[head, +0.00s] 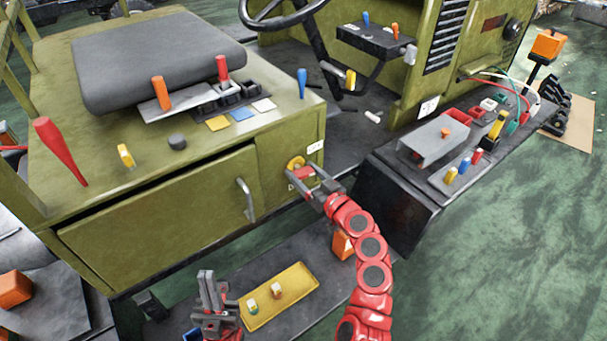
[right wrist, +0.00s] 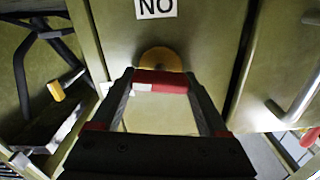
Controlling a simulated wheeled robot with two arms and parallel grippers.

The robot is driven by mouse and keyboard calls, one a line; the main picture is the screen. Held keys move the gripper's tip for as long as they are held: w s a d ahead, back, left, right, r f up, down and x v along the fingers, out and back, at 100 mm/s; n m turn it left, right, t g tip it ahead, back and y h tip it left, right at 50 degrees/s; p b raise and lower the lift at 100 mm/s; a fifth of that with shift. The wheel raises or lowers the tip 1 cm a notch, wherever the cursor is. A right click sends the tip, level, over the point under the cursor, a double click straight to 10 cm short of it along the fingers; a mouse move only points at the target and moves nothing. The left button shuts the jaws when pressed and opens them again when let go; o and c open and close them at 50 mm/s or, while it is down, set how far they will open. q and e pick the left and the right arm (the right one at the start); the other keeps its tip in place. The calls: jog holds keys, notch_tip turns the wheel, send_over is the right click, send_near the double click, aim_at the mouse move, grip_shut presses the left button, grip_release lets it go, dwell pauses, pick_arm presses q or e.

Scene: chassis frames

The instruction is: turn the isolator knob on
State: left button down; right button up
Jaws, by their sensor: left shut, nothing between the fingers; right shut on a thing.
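The isolator knob is a yellow disc (head: 296,162) with a red bar handle (head: 303,173), on the olive panel right of the cabinet door. My right gripper (head: 309,179) is shut on the red handle. In the right wrist view the red handle (right wrist: 170,80) lies crosswise between the fingers, with a white mark at its left end. The yellow disc (right wrist: 160,59) shows behind it, partly hidden. A label (right wrist: 156,8) above it reads "NO" in this view. My left gripper (head: 206,276) is shut and empty, low by the yellow tray.
A grey door handle (head: 246,199) sticks out left of the knob. The yellow tray (head: 300,278) holds small parts on the step below. A black side box (head: 400,195) with a tool-covered top stands to the right. Green floor (head: 500,250) is free further right.

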jog(key=m+b, duration=0.1)
jog(key=m, duration=0.2)
jog(key=shift+d+m, duration=0.1)
jog(key=shift+m, duration=0.2)
jog(key=m, duration=0.3)
jog(key=shift+w+m+b, duration=0.1)
jog(key=shift+m+b, duration=0.2)
jog(key=m, duration=0.5)
jog(key=shift+d+p, duration=0.15)
jog(key=shift+p, duration=0.15)
jog(key=shift+f+m+p, duration=0.1)
jog(key=shift+m+p, duration=0.25)
jog(key=shift+m, duration=1.75)
jog(key=o, duration=1.2)
jog(key=shift+o, duration=0.2)
jog(key=b+v, duration=0.2)
jog(key=v, duration=1.5)
